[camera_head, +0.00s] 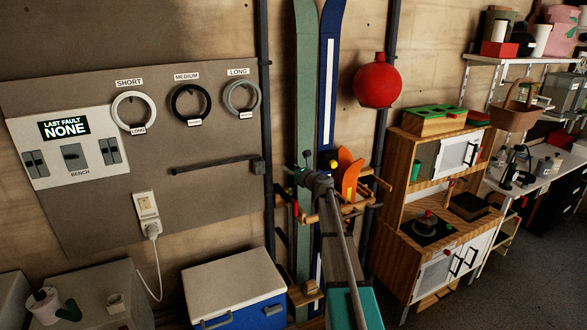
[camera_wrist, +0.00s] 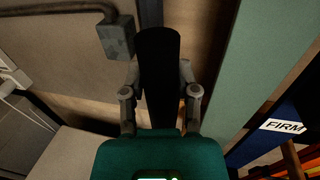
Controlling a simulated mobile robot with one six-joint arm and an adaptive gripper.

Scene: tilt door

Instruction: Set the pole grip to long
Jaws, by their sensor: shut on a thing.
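In the wrist view, my gripper (camera_wrist: 159,71) has its fingers on either side of a black upright piece (camera_wrist: 158,50) with a rounded top and is shut on it. I cannot tell for sure whether this piece is the pole grip. In the head view my wrist (camera_head: 315,181) is in front of the green ski and hides my fingertips and what they hold. On the wall board, a white ring (camera_head: 116,114) hangs under SHORT with a tag reading LONG. A black ring (camera_head: 174,103) hangs under MEDIUM and a grey ring (camera_head: 258,99) under LONG.
A dark horizontal bar (camera_head: 214,164) ends in a grey box (camera_wrist: 115,37) left of my gripper. The green ski (camera_wrist: 245,60) is close on the right, with a blue ski (camera_head: 328,75) beside it. A cooler (camera_head: 225,273) and a toy kitchen (camera_head: 412,205) stand below and right.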

